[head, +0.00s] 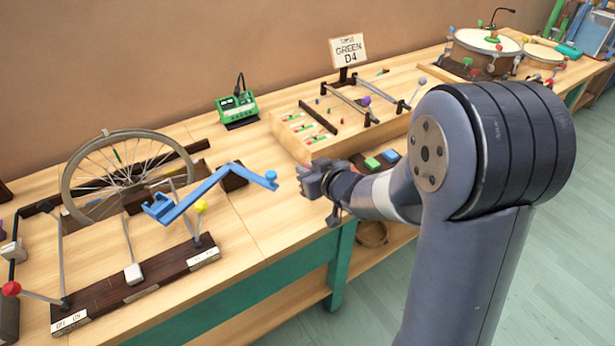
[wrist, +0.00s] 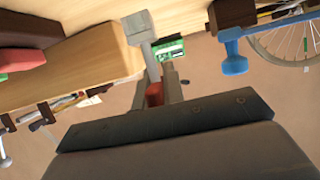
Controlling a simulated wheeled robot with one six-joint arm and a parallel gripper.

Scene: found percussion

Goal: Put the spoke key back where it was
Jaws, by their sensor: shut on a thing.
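My gripper (head: 314,180) hangs over the front edge of the bench, right of the blue lever's knob. In the wrist view my gripper (wrist: 158,92) is shut on a small red piece (wrist: 154,95), which I take to be the spoke key. A grey shaft with a block end lines up with it; I cannot tell whether they are one piece. The spoked wheel (head: 126,135) stands at the left of the bench. No empty place for the key is clearly visible.
A green box (head: 238,107) and a sign (head: 348,50) stand farther back. Drums (head: 485,48) are at the far right. Bare bench top lies left of my gripper.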

